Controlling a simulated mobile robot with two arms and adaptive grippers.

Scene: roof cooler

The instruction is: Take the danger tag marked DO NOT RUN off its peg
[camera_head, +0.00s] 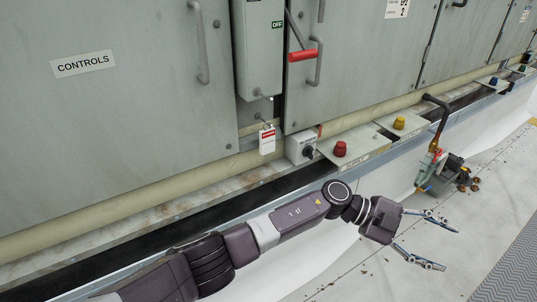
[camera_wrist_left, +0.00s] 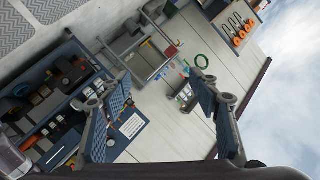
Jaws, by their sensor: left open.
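The danger tag (camera_head: 267,141), white with a red band at its top, hangs from a small peg (camera_head: 259,117) below the grey switch box in the head view. Its lettering is too small to read. My left gripper (camera_head: 442,246) is open and empty at the right, over the pale floor, well apart from the tag and lower in the picture. In the left wrist view the fingers of my left gripper (camera_wrist_left: 160,115) are spread with nothing between them. The tag does not show in that view. My right gripper is not in view.
A switch box (camera_head: 260,45) with a red-handled lever (camera_head: 302,55) is above the tag. A grey knob box (camera_head: 303,147) and a red cap (camera_head: 340,149) are right of it. A pale pipe (camera_head: 110,205) runs below the panels. The wrist view shows a cluttered blue bench (camera_wrist_left: 60,95).

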